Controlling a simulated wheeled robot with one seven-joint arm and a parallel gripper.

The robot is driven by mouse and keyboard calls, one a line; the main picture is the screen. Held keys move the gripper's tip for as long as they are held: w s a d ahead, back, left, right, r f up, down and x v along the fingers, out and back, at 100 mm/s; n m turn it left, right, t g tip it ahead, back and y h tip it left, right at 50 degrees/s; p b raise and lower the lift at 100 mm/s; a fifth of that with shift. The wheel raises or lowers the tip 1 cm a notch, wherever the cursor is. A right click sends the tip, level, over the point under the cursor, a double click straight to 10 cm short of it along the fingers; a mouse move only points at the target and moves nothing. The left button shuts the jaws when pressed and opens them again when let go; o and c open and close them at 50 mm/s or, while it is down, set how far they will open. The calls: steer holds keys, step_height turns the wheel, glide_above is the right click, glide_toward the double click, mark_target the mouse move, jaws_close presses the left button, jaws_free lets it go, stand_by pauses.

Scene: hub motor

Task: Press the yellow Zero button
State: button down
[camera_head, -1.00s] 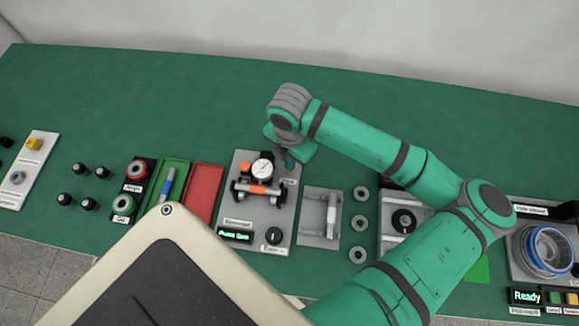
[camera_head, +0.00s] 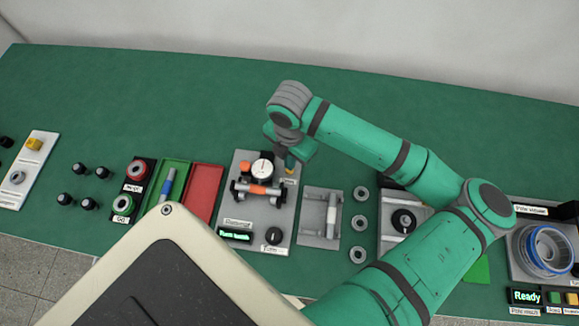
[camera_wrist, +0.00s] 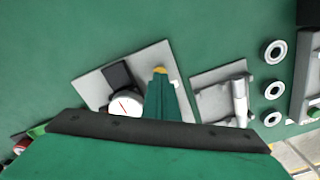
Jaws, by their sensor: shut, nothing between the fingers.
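The yellow Zero button (camera_wrist: 159,69) shows in the wrist view right at the tip of my gripper (camera_wrist: 161,78), on the grey gauge plate (camera_wrist: 91,90). The tip seems to touch or nearly touch it and covers part of it. My fingers are shut with nothing between them. In the head view my gripper (camera_head: 288,160) points down at the right of the round white dial (camera_head: 262,168). The button is largely hidden there by the gripper. The plate also carries an orange-and-grey shaft (camera_head: 258,189), a green-lit display (camera_head: 235,234) and a black knob (camera_head: 273,236).
A grey fixture with a light cylinder (camera_head: 331,216) and several rings (camera_head: 360,224) lie to the right. Green (camera_head: 167,184) and red (camera_head: 204,192) trays lie to the left. The green table behind the plate is clear.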

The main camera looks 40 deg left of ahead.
step_height(320, 180, up, 12)
stand_by(1.0)
steer(key=shift+f, duration=0.1)
stand_by(0.4)
